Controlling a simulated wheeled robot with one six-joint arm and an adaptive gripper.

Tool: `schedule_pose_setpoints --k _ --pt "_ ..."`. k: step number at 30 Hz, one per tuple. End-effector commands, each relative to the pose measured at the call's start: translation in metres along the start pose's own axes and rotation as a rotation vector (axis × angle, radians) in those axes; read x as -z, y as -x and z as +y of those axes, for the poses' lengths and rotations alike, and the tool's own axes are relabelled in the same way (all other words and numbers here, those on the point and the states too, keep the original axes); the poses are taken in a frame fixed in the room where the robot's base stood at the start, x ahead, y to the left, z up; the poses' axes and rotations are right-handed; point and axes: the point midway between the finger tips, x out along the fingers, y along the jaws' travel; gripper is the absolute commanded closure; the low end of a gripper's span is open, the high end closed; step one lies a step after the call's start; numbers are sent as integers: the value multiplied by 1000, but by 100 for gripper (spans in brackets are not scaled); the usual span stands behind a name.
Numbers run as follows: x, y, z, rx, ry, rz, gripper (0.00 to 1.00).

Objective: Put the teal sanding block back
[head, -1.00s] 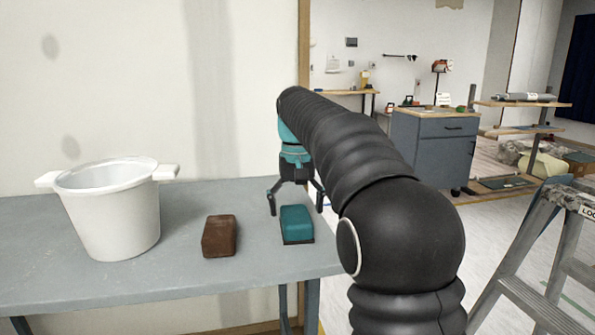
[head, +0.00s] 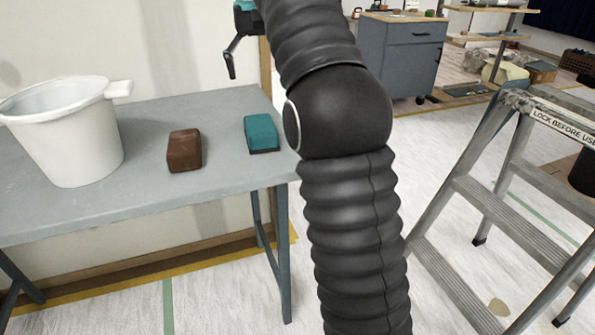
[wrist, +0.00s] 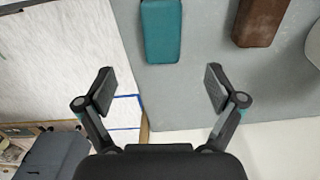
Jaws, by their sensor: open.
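The teal sanding block (head: 261,132) lies on the grey table (head: 90,215) near its right end. It also shows at the top of the wrist view (wrist: 161,30), partly cut off by the frame edge. My gripper (wrist: 160,88) is open and empty, its two fingers apart. In the wrist view the block lies beyond the fingertips, not between them. In the head view only part of my gripper shows at the top, above and behind the block, with the rest hidden by my arm or out of frame.
A brown block (head: 184,150) lies left of the teal one. A white bucket (head: 70,140) stands at the table's left. A stepladder (head: 490,190) stands on the right. A grey cabinet (head: 398,60) is behind. Clear table surface lies between the bucket and the brown block.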

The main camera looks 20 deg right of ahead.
Motion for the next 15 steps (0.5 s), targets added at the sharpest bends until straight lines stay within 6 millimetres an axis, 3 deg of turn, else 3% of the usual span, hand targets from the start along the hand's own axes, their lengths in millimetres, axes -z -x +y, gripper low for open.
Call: schedule_pose_setpoints --k 5,11,15 --pt "-14 3 1 2 5 26 7" --pt "-59 -2 5 9 20 106 7" --pt "-98 -15 8 13 33 171 7"
